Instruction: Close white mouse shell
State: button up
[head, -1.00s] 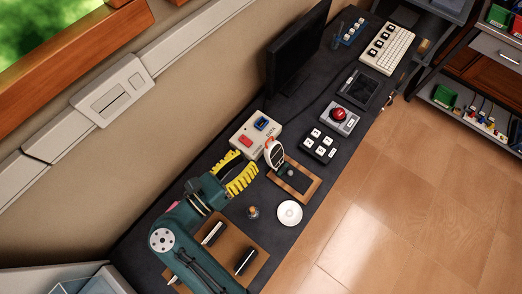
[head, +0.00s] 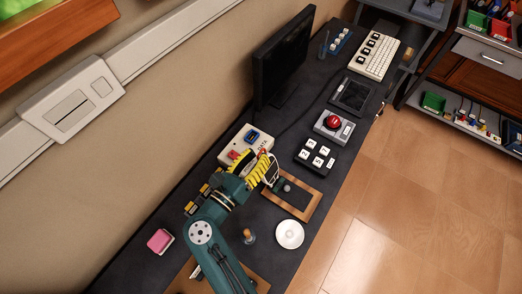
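The white mouse shell (head: 274,176) is tilted up at the far left end of a dark pad with a wooden rim (head: 306,208). Part of the shell is hidden behind my gripper. A small grey round part (head: 287,187) shows on the pad beside the shell. My gripper (head: 263,164), with yellow-and-black fingers, is at the shell's left side and overlaps it in the picture. I cannot tell whether the fingers touch the shell or how far apart they are.
A beige box with red and blue parts (head: 236,144) stands just behind my gripper. A white round dish (head: 290,234), a small orange-topped object (head: 249,236) and a black key pad (head: 315,157) lie nearby. A pink block (head: 160,241) is at the left. The monitor (head: 284,62) stands farther back.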

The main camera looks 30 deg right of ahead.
jog(key=shift+x, duration=1.15)
grip_shut()
